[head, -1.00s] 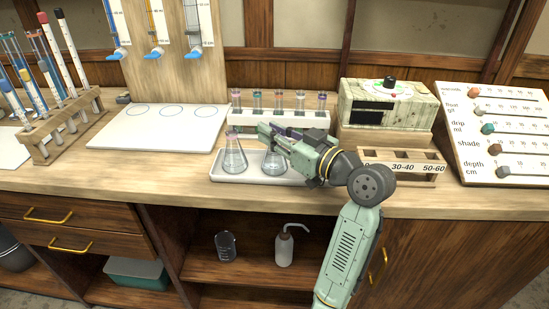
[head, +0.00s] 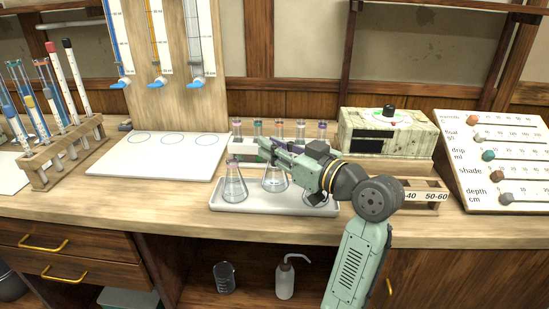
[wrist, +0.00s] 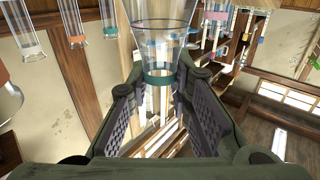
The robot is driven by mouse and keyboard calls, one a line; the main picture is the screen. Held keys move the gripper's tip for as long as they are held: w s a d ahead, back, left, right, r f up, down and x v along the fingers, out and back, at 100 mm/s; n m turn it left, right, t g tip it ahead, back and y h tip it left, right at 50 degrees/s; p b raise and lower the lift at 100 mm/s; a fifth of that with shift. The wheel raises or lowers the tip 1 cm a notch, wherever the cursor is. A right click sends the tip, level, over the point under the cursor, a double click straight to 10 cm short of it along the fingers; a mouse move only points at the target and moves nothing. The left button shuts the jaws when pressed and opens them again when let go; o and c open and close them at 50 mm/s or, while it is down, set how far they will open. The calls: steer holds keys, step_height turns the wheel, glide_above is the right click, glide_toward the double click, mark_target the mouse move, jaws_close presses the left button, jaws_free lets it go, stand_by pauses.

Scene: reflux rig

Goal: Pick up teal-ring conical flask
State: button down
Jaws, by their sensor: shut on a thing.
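The teal-ring conical flask (head: 274,184) is clear glass. Its body shows below my gripper (head: 272,153) in the head view, and the gripper hides its neck there. In the wrist view, its teal ring (wrist: 160,79) sits between the two fingers of my gripper (wrist: 160,88), which is shut on the neck. The flask is upright and seems slightly above the pale tray (head: 228,209). Another conical flask (head: 235,186), with a pinkish ring, stands on the tray to its left. A third glass vessel (head: 317,194) is partly hidden behind my gripper.
A wooden block with number labels (head: 432,198) is to the right, below a marbled box (head: 385,135). A white board (head: 150,158) with circles lies left. The bench front edge is near.

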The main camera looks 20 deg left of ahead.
steer(key=s+d+r+b, duration=0.1)
steer(key=s+d+b, duration=0.1)
steer(key=s+b, duration=0.7)
steer(key=s, duration=0.6)
steer(key=shift+s+d+r, duration=0.2)
steer(key=shift+s+d, duration=0.05)
steer(key=shift+s, duration=0.05)
